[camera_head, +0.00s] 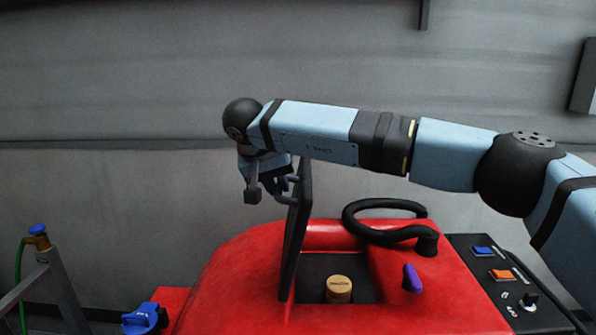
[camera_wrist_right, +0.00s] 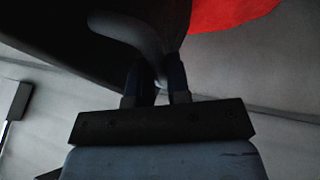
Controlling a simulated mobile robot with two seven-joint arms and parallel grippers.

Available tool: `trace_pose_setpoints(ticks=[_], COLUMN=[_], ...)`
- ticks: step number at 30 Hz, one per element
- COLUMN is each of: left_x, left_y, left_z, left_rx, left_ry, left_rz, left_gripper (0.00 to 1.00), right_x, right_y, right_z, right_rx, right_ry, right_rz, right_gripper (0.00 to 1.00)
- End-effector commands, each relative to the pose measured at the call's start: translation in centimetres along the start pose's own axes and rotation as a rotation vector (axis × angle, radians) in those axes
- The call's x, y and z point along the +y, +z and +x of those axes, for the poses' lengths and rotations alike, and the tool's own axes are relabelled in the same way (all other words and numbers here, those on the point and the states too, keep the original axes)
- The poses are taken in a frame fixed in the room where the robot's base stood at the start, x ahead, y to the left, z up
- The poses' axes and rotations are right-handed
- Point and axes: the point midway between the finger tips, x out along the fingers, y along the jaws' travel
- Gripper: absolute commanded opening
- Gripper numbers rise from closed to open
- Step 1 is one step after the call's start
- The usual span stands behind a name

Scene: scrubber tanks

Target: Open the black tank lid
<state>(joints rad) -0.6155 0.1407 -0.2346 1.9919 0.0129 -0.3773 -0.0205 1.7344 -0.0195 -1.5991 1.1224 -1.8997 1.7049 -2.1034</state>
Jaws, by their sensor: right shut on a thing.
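The black tank lid (camera_head: 297,232) stands raised on its edge, roughly upright, at the left side of the square opening in the red scrubber (camera_head: 235,275). My right gripper (camera_head: 287,186) is at the upper part of the lid, on its left side. In the right wrist view the gripper's fingers (camera_wrist_right: 155,90) are shut on a curved grey handle (camera_wrist_right: 130,35) against the dark lid. In the opening a tan round cap (camera_head: 339,285) shows. My left gripper is not in view.
A black hose (camera_head: 385,207) loops on the scrubber behind the opening, with a purple knob (camera_head: 412,278) beside it. A control panel (camera_head: 505,280) is at the right. A metal frame with a blue-capped fitting (camera_head: 38,232) stands at the left. A grey wall is behind.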

Motion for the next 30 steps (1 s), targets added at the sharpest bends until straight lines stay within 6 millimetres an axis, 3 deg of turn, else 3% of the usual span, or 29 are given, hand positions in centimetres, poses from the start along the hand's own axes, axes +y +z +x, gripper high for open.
trace_pose_setpoints(ticks=[3, 9, 26, 27, 30], left_x=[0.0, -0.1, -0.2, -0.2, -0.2], left_y=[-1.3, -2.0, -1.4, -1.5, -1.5], left_z=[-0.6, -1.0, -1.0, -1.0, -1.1], left_rx=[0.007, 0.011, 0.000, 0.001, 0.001], left_ry=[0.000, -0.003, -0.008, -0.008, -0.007], left_rz=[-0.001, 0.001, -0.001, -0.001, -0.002], left_gripper=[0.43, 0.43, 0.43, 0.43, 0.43], right_x=[-1.5, -2.5, -2.9, -2.9, -2.8], right_y=[0.4, 0.4, 0.5, 0.4, 0.3], right_z=[0.2, 0.3, 0.6, 0.6, 0.5], right_rx=[-0.012, -0.013, -0.014, -0.013, -0.011], right_ry=[0.059, 0.120, 0.146, 0.147, 0.146], right_rz=[-0.031, -0.055, -0.064, -0.063, -0.062], right_gripper=[0.00, 0.00, 0.00, 0.24, 0.42])
